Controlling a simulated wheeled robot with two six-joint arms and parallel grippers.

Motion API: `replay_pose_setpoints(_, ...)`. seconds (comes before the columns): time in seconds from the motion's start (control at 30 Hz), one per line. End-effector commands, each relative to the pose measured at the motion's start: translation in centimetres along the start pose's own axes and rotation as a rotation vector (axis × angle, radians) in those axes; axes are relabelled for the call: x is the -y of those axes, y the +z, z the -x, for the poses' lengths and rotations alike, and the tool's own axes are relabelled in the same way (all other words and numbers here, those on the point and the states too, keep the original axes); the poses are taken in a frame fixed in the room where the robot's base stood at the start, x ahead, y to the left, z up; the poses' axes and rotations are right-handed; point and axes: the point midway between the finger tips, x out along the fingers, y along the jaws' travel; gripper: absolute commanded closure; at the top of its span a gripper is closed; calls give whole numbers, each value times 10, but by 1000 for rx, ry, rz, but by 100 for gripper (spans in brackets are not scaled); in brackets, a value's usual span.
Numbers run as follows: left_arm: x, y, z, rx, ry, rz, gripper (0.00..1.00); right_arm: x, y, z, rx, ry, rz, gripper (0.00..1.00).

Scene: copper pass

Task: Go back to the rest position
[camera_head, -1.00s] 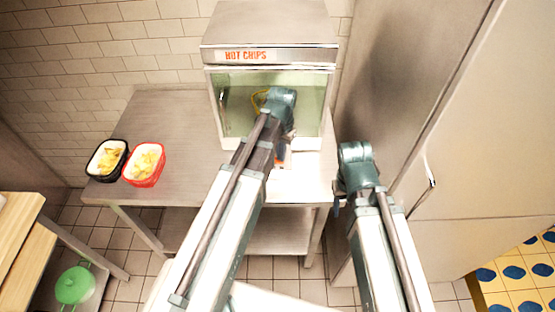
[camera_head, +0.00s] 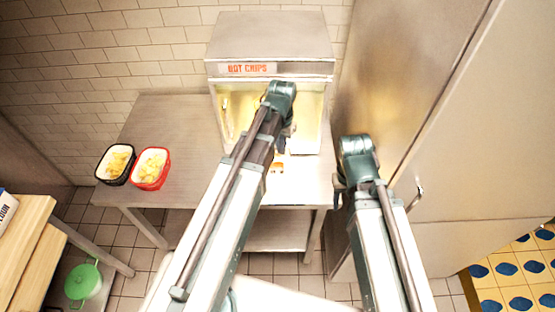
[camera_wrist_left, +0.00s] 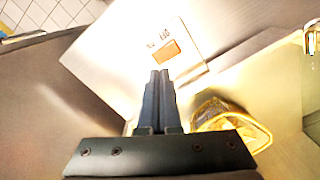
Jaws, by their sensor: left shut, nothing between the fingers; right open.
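My left gripper (camera_head: 287,146) is in front of the hot chips cabinet (camera_head: 270,42), over the table. In the left wrist view its dark fingers (camera_wrist_left: 160,74) are shut together with nothing between them. They point toward a pale panel (camera_wrist_left: 125,65) with an orange switch (camera_wrist_left: 167,50) and a small label. The switch also shows below the cabinet opening in the head view (camera_head: 277,168). My right gripper (camera_head: 339,190) hangs at the table's right end, near the tall steel cabinet; its fingers are mostly hidden by its own arm.
A black-rimmed tub (camera_head: 115,165) and a red tub (camera_head: 151,169), both holding chips, stand on the steel table (camera_head: 190,125). A yellow-rimmed basket (camera_wrist_left: 235,125) is beside my left fingers in the wrist view. A steel cabinet (camera_head: 400,110) closes off the right side.

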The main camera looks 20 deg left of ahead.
Motion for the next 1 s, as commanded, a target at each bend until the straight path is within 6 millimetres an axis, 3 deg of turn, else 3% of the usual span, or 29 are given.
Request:
replay_pose_setpoints(0.1,0,0,10,0,0,0,100,-1,1,10,0,0,0,50)
replay_pose_setpoints(0.43,-5,4,6,2,-2,-4,100,-1,0,6,0,0,0,50)
replay_pose_setpoints(0.57,-44,30,-7,17,-19,-31,100,1,0,-7,0,0,0,50)
replay_pose_setpoints(0.7,-93,71,-22,38,-53,-62,100,2,-1,-22,0,0,-1,50)
replay_pose_setpoints(0.8,-117,94,-29,47,-74,-78,100,3,-2,-30,0,0,-1,50)
replay_pose_setpoints(1.0,-136,115,-33,54,-97,-89,100,3,-2,-34,0,0,-1,50)
